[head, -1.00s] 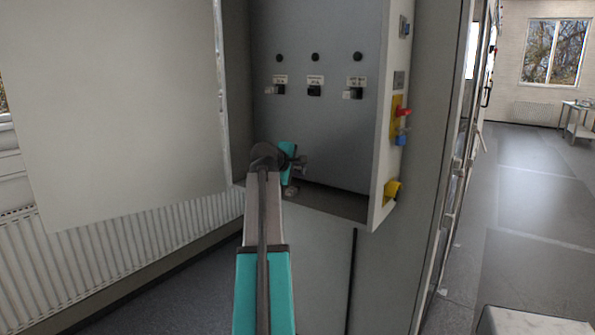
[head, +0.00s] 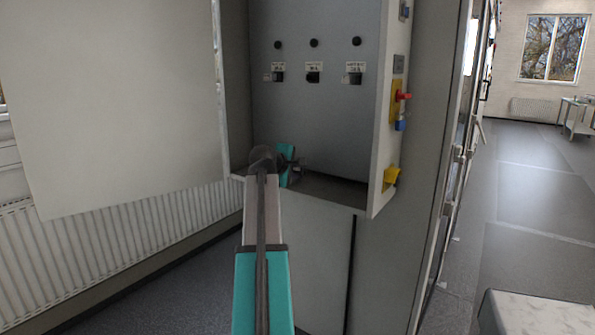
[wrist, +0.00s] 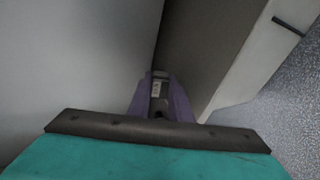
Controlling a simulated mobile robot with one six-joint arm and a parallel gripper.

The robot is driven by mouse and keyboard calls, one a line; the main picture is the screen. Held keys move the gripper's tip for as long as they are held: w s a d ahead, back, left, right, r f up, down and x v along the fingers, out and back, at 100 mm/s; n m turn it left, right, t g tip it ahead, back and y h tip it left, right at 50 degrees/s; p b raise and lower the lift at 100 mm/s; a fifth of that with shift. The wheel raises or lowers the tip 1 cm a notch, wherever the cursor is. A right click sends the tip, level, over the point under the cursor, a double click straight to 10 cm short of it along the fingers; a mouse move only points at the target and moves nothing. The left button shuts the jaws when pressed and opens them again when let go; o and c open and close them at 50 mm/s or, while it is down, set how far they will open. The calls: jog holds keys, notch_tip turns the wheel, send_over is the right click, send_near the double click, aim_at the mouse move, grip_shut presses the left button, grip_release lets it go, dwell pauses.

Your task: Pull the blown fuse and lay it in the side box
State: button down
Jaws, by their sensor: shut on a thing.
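My gripper (wrist: 159,90) is shut on a small pale piece (wrist: 157,88), which looks like the fuse, between its purple fingers in the wrist view. In the head view, my gripper (head: 298,168) is low inside the open cabinet, partly hidden by my wrist, and the fuse cannot be made out. Three labelled dark fuse positions sit on the back panel above: left (head: 279,76), middle (head: 313,77) and right (head: 354,78). I cannot identify the side box with certainty. A yellow fitting (head: 391,177) is low on the cabinet's right side.
The cabinet's bottom ledge (head: 335,188) is close below my gripper. The large door panel (head: 115,110) stands open at left. A red-handled switch on a yellow plate (head: 397,102) and a blue fitting (head: 400,125) project at right. Open floor (head: 530,200) lies farther right.

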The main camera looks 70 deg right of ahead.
jog(key=shift+f, duration=0.5)
jog(key=c, duration=1.5)
grip_release()
jog(key=shift+c, duration=0.2)
jog(key=shift+a, duration=0.15)
jog(key=v, duration=1.3)
jog(key=shift+a+r+b, duration=0.2)
jog(key=shift+b, duration=0.2)
jog(key=shift+w, duration=0.1)
